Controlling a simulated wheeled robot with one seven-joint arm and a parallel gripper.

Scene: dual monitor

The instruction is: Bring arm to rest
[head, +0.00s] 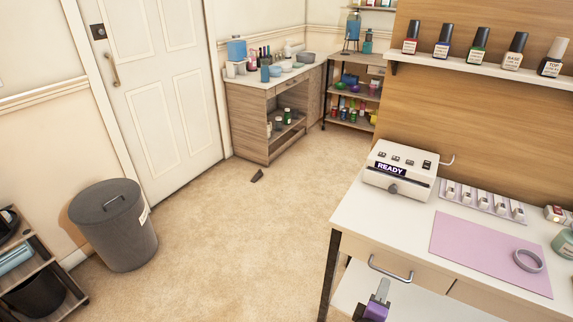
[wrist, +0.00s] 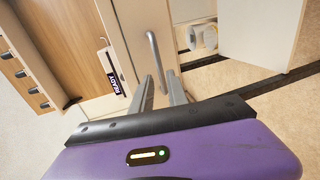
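My gripper (head: 381,287), purple with grey fingers, is at the bottom of the head view, in front of the desk (head: 385,226) and just below its drawer handle (head: 390,268).
A white device reading READY (head: 400,169), a pink mat (head: 485,248) and a grey ring (head: 528,261) are on the desk. A grey bin (head: 115,228) stands by the door (head: 160,90). A small dark object (head: 257,176) lies on the otherwise open middle floor.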

